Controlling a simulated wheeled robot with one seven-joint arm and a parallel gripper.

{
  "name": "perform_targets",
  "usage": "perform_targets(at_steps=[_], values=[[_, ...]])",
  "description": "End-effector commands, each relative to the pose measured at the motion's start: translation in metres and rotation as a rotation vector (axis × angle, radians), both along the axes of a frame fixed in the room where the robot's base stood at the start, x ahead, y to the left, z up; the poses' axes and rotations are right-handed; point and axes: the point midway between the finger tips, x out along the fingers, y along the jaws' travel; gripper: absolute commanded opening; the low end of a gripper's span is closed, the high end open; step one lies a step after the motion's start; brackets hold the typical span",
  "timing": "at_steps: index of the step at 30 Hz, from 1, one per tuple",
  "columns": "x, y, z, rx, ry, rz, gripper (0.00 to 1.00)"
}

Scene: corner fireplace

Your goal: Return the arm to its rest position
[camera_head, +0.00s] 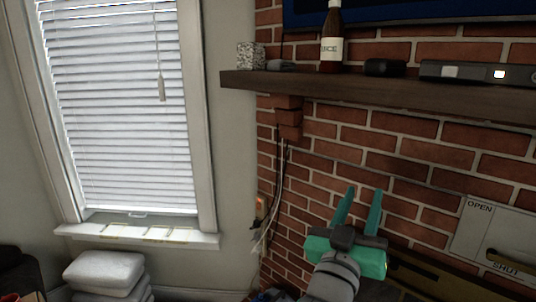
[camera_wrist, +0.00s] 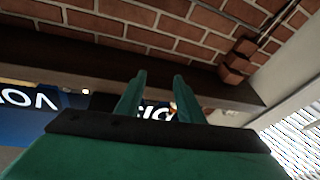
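My gripper (camera_head: 360,205) is green with two upright fingers and shows at the lower middle right of the head view. It is in front of the brick wall, below the wooden mantel shelf. The fingers are spread apart with nothing between them. In the wrist view the gripper (camera_wrist: 158,90) points toward the underside of the mantel (camera_wrist: 60,65), and its fingers have a gap between them.
The mantel (camera_head: 350,92) carries a brown bottle (camera_head: 331,45), a speckled cube (camera_head: 250,56) and small dark items. A panel marked OPEN and SHUT (camera_head: 490,225) is on the right. A window with blinds (camera_head: 125,110) and stacked cushions (camera_head: 104,272) are left.

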Motion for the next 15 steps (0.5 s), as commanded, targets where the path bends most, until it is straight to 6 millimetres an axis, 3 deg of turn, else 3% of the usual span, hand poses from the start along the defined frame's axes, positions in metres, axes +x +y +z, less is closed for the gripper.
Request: perform_targets(at_steps=[1, 7, 15], values=[[0.004, 0.006, -0.024, -0.003, 0.024, 0.017, 0.34], [0.009, 0.029, -0.098, -0.015, 0.08, 0.084, 0.34], [-0.005, 0.061, -0.195, -0.011, 0.151, 0.177, 0.34]])
